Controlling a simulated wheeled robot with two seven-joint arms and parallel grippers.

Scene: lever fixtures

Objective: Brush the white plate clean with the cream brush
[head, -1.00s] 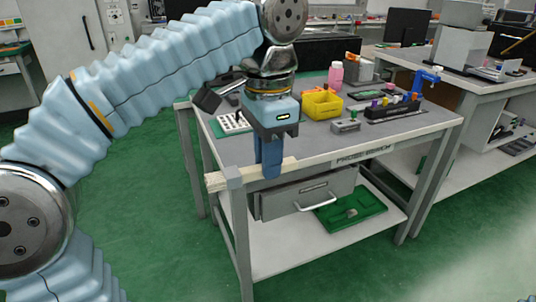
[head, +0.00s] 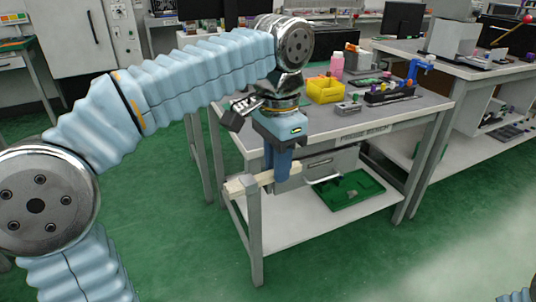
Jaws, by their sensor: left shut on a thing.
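My left gripper (head: 281,168) points down at the table's near left corner. Its fingers are shut on a pale cream bar, which looks like the cream brush (head: 235,187). The bar lies roughly level, sticking out to both sides of the fingers, near the top of the table's front leg. I cannot tell whether it touches the table. No bristles can be made out. I cannot make out a white plate; my left arm and gripper hide part of the tabletop. My right gripper is not in view.
The grey table (head: 372,115) holds a yellow bin (head: 325,90), a pink bottle (head: 337,66) and a dark rack (head: 390,94). A drawer and a green tray (head: 348,188) are below. A second bench (head: 470,75) stands at right. Green floor is clear in front.

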